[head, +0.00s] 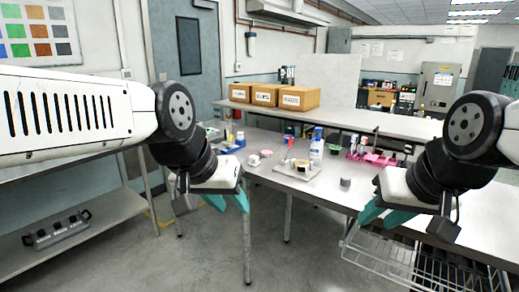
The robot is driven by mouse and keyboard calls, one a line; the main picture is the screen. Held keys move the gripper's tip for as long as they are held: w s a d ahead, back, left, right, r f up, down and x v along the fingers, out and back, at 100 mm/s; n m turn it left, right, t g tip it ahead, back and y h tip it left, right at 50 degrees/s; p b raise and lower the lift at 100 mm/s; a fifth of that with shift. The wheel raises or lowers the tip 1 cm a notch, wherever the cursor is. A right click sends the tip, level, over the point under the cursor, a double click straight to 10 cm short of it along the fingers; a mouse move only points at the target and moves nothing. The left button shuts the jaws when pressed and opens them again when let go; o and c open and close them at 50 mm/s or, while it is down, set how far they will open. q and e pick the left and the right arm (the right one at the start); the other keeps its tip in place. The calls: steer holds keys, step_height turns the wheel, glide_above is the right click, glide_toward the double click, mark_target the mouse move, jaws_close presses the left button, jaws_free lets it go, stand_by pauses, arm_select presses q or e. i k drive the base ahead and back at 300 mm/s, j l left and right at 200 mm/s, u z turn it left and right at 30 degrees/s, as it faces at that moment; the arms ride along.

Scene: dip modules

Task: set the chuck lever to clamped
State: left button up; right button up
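On the metal table (262,172) lies a light square plate (284,169) with a small yellow-and-black device (302,166) on it. A thin upright piece with a red top stands near its back left. The parts are too small to tell which is the chuck lever or how it is set. My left gripper (229,203) hangs in front of the table's left end, its teal fingers apart and empty. My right gripper (384,217) is near the table's front edge on the right, its teal fingers also apart and empty. Both are clear of the device.
A grey cylinder (345,182) stands right of the plate. A white-and-blue bottle (316,150) and a pink rack (372,158) stand behind. A blue tray (232,147) is at the back left. A wire basket (400,262) hangs below the front edge at right.

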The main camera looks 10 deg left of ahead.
mark_target(290, 141)
steer(key=u, duration=0.15)
steer(key=i+l+u, duration=0.1)
steer(key=i+l, duration=0.2)
steer(key=i, duration=0.2)
steer(key=i+l, duration=0.35)
steer(key=i, duration=0.15)
steer(key=u, duration=0.05)
